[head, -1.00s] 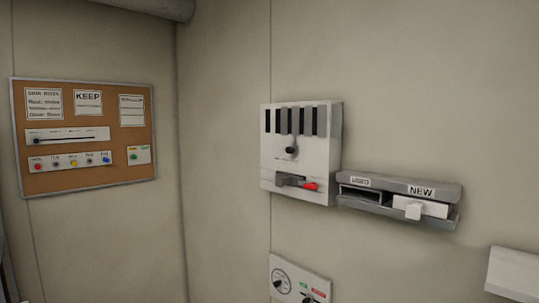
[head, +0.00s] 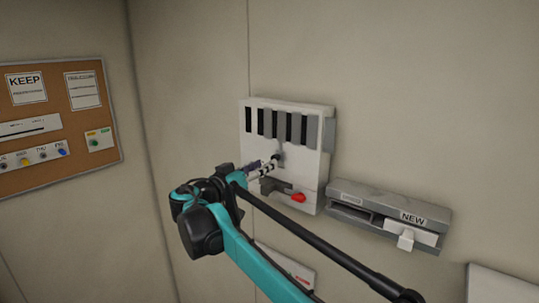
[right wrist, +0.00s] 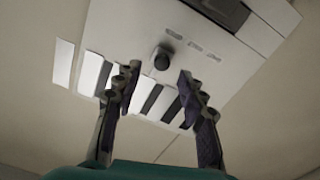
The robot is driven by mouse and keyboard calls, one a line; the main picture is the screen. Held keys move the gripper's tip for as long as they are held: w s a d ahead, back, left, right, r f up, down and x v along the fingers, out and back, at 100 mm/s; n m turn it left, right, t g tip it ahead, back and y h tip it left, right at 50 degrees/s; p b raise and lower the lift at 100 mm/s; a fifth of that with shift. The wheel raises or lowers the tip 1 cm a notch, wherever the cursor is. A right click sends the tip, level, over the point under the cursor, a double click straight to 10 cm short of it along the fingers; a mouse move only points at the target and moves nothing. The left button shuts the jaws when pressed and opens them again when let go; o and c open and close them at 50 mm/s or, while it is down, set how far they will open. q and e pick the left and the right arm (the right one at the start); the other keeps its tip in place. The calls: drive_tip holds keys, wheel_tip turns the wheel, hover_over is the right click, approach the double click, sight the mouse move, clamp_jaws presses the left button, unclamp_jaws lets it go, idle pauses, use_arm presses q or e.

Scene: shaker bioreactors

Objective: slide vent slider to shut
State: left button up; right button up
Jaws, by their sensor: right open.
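The vent panel (head: 313,170) is a white box on the wall with a row of dark upright slots along its top. Its slider has a round black knob, clear in the right wrist view (right wrist: 162,60); in the head view my gripper partly covers that area. Small labels lie beside the knob. My right gripper (head: 271,165) is close in front of the panel. In the right wrist view its open fingers (right wrist: 158,78) show on either side of the knob, slightly below it; I see no clear contact. My left gripper is not in view.
A lever with a red end (head: 298,197) sits low on the vent panel. A grey holder (head: 345,194) with a "NEW" label is to the right. A control plate (head: 290,267) is below, partly behind my arm. A cork board (head: 100,165) hangs at left.

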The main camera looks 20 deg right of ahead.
sight(275, 158)
drive_tip(key=p+x, duration=0.1)
drive_tip(key=x, duration=0.4)
drive_tip(key=shift+w, duration=0.2)
drive_tip(key=shift+s, duration=0.1)
drive_tip(key=shift+c, duration=0.4)
clamp_jaws()
